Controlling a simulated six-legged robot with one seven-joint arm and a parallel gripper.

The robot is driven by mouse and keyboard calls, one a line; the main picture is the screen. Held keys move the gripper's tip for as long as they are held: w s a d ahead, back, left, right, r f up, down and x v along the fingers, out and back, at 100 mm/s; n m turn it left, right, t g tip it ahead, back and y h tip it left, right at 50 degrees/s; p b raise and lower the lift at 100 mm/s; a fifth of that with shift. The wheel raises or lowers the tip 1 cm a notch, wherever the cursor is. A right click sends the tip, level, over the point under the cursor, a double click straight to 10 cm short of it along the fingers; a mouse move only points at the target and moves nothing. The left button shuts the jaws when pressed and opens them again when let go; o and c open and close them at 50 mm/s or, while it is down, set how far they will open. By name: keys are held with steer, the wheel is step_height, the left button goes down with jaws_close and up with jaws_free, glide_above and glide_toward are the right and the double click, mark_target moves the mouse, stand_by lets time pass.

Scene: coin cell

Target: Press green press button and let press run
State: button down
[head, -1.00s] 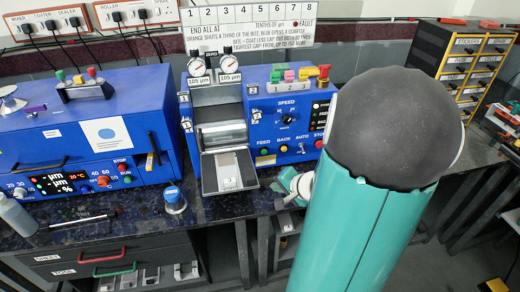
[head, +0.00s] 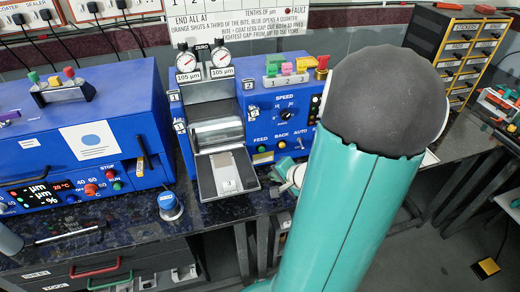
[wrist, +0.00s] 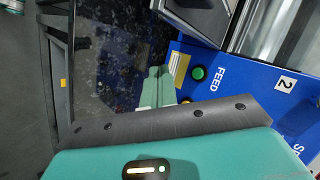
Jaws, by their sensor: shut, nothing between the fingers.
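The blue roller press (head: 262,110) stands at mid-bench in the head view. Its green FEED button (head: 262,148) is on the lower front panel, left of the yellow BACK button (head: 283,145). In the wrist view the green FEED button (wrist: 198,73) is clear, and the yellow button is partly hidden by my wrist. My gripper (wrist: 158,72) is shut and empty, just left of the FEED button in the wrist view, with no contact visible. In the head view my gripper (head: 281,164) is low in front of the panel, largely covered by my arm.
A metal tray (head: 226,176) juts out below the rollers. A blue machine (head: 60,140) with its own green RUN button (head: 117,186) stands left. A blue-capped jar (head: 170,205) sits between them near the bench edge. A drawer cabinet (head: 465,50) stands at back right.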

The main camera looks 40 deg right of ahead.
mark_target(262, 150)
steer(key=shift+s, duration=0.15)
steer(key=w+d, duration=0.4)
steer(key=w, duration=0.3)
steer(key=shift+w, duration=0.4)
steer(key=shift+w+d, duration=0.15)
stand_by(1.7)
steer(key=shift+w+d, duration=0.15)
steer(key=shift+w, duration=0.05)
